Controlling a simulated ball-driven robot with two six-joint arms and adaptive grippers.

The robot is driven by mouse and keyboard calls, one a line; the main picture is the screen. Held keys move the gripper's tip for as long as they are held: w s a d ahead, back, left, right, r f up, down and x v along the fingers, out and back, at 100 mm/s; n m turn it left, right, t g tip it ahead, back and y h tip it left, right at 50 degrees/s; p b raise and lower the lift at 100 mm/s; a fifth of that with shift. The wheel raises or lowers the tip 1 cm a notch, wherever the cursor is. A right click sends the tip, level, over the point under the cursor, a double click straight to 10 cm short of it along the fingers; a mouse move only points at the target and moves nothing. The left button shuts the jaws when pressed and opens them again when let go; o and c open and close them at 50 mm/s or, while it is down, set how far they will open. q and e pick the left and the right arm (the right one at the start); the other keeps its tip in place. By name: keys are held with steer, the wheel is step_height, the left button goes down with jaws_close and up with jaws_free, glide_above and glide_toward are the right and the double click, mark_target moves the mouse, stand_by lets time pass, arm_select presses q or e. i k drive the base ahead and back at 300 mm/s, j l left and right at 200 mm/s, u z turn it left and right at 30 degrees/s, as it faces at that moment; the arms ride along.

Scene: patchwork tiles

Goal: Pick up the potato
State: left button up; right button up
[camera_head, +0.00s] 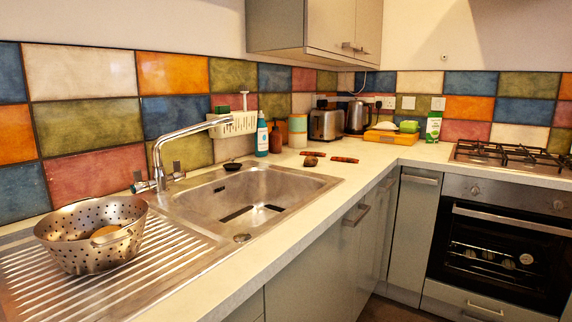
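A steel colander (70,250) with holes stands on the ribbed drainboard at the left. A rounded yellow-brown thing that looks like a potato (106,231) lies inside it, partly hidden by the near rim. A small dark brown lump (310,161) lies on the counter beyond the sink; I cannot tell whether it is a potato too. Neither of my grippers is in view.
The sink basin (225,205) and tap (170,150) are right of the colander. Bottles, canisters, a toaster (326,124) and a kettle (358,117) stand along the back. Two reddish-brown flat items (345,159) lie near the lump. The front counter strip (270,252) is clear.

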mark_target(310, 160)
steer(key=u, duration=0.55)
steer(key=i+l+u, duration=0.15)
steer(key=l+u, duration=0.25)
steer(key=i+l+u, duration=0.1)
steer(key=u, duration=0.3)
steer(key=l+u, duration=0.45)
